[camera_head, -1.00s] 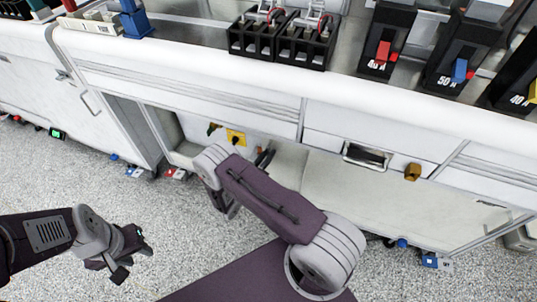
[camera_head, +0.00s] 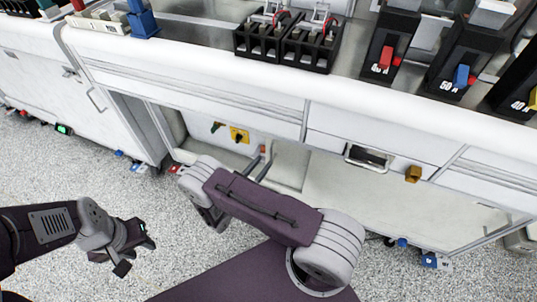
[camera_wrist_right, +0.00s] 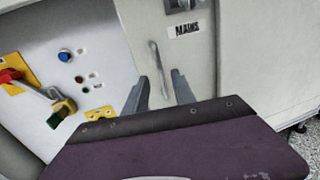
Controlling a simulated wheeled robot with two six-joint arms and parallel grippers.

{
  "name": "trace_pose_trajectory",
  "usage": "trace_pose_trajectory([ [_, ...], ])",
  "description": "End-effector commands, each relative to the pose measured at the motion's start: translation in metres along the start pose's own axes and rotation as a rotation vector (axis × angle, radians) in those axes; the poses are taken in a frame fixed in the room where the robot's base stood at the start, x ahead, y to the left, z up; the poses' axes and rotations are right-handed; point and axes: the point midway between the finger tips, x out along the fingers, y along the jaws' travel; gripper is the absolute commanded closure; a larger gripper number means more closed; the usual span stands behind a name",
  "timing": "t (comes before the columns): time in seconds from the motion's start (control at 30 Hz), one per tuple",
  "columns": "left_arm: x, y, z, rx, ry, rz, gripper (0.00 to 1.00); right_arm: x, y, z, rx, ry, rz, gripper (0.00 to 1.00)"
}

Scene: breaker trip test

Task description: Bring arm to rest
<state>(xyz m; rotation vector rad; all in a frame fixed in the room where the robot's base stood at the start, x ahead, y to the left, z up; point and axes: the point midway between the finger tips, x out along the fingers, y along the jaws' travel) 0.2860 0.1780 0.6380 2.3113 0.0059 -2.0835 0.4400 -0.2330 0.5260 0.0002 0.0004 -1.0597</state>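My left gripper (camera_head: 136,252) hangs over the speckled floor at the lower left, with its fingers apart and nothing seen between them.
Breakers with red (camera_head: 386,56), blue (camera_head: 461,75) and yellow toggles and a black terminal block (camera_head: 287,45) stand on the bench. A red switch (camera_wrist_right: 9,75) and a padlock (camera_wrist_right: 62,110) are left of my right gripper.

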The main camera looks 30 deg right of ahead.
Motion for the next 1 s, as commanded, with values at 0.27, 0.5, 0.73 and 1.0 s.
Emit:
trace_pose_trajectory([
  [0.27, -0.005, 0.000, -0.001, 0.000, 0.000, 0.000, 0.64, -0.028, -0.001, 0.000, -0.001, 0.000, -0.001, 0.69],
  [0.5, -0.005, 0.000, -0.001, 0.000, 0.000, 0.000, 0.64, -0.028, -0.001, -0.001, -0.001, 0.000, -0.001, 0.69],
  [0.73, -0.005, 0.000, -0.001, 0.000, 0.000, 0.000, 0.64, -0.027, -0.001, 0.000, 0.001, 0.002, -0.005, 0.69],
  [1.0, -0.005, 0.000, -0.001, 0.000, 0.000, 0.000, 0.64, -0.018, -0.087, 0.039, 0.249, 0.319, -0.549, 0.69],
])
